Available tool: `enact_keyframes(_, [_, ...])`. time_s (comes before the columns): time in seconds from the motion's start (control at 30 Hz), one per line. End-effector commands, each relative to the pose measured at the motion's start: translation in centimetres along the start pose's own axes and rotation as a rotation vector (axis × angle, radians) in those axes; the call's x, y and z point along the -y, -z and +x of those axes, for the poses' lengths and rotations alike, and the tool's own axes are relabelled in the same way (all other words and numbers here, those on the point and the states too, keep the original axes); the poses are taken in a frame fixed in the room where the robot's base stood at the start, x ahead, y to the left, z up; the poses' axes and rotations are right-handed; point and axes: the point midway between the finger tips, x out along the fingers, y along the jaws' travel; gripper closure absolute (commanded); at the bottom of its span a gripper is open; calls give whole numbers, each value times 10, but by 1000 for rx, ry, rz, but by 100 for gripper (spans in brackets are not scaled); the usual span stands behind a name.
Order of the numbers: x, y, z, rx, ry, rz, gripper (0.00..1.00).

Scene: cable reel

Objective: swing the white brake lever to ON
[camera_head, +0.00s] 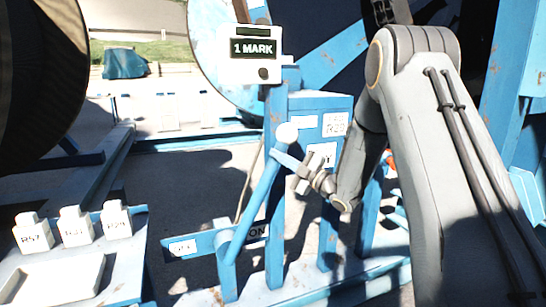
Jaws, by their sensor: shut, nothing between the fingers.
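The brake lever (258,200) is a blue bar with a white knob (288,132) on top. It rises from its foot at the lower middle and leans to the right. It crosses a blue plate with an OFF label (183,248) on the left and an ON label (257,232) on the right; at the plate it passes just left of ON. My gripper (299,179) is shut and empty, just right of the lever's upper part and below the knob. I cannot tell whether it touches the lever.
A blue post with a white "1 MARK" box (257,54) stands behind the lever. A blue box with white tags (335,124) is behind my arm. A blue bench with several white tagged blocks (76,226) is at lower left. A large dark reel (40,80) fills the upper left.

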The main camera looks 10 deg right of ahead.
Motion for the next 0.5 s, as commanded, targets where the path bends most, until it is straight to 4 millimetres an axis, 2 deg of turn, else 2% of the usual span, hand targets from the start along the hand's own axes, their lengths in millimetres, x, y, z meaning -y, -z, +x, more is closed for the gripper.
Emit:
enact_keyframes(0.03, [2,-12,-8,35,0,6,100])
enact_keyframes(0.13, [1,-4,-4,33,1,4,100])
enact_keyframes(0.27, [1,17,7,23,3,-1,100])
enact_keyframes(0.37, [3,40,20,5,6,-5,100])
enact_keyframes(0.5, [4,38,-13,6,5,-5,100])
